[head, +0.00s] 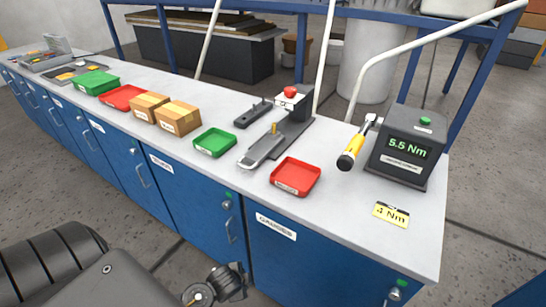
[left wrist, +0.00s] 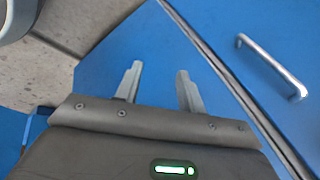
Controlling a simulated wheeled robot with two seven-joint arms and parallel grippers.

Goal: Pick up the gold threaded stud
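A small gold stud (head: 275,128) stands upright on the worktop fixture, by the far end of a grey metal piece (head: 262,150). It is too small to make out its thread. My left gripper (left wrist: 158,80) shows in the left wrist view, with its two fingers apart and nothing between them. It faces a blue cabinet front, well away from the stud, which is not in that view. My right gripper is not in view.
A green tray (head: 215,142) and a red tray (head: 296,177) flank the fixture. A red-button post (head: 290,100) stands behind it. A torque tester (head: 408,147) and a yellow-handled tool (head: 352,153) are at right. Cardboard boxes (head: 178,117) stand left. A cabinet handle (left wrist: 272,66) protrudes.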

